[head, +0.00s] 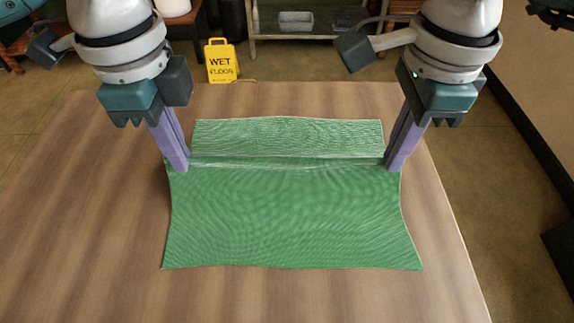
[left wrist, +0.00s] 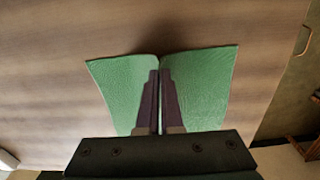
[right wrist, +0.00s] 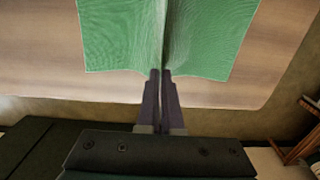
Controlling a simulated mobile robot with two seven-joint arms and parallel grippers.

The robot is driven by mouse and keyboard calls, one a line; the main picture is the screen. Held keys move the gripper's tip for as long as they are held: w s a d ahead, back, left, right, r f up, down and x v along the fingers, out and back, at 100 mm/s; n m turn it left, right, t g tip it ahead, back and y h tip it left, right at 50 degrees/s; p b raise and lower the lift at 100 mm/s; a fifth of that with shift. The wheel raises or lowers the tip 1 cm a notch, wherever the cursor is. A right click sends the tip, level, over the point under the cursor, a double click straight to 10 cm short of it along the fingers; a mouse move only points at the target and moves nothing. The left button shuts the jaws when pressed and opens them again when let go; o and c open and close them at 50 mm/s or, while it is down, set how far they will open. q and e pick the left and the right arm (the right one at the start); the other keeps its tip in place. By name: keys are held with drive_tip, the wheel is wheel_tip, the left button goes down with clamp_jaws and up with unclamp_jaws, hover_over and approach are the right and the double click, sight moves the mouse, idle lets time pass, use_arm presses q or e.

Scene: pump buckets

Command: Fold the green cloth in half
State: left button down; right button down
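The green cloth (head: 290,215) lies on the wooden table. A raised crease runs from left to right across it, with a wide part on the near side and a narrower part on the far side. My left gripper (head: 183,168) is shut on the cloth's left edge at one end of the crease. In the left wrist view its fingers (left wrist: 160,75) are close together, with cloth (left wrist: 208,85) spreading to both sides. My right gripper (head: 392,168) is shut on the right edge at the other end, and its fingers (right wrist: 161,74) meet at a gathered cloth edge.
The wooden table (head: 80,220) is bare around the cloth. A yellow wet floor sign (head: 220,62) stands behind the table. A metal shelf unit (head: 310,35) with a bin is further back. A dark strip runs along the wall at the right.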

use_arm(q)
drive_tip(key=shift+r, duration=0.35)
use_arm(e)
drive_tip(key=shift+r, duration=0.35)
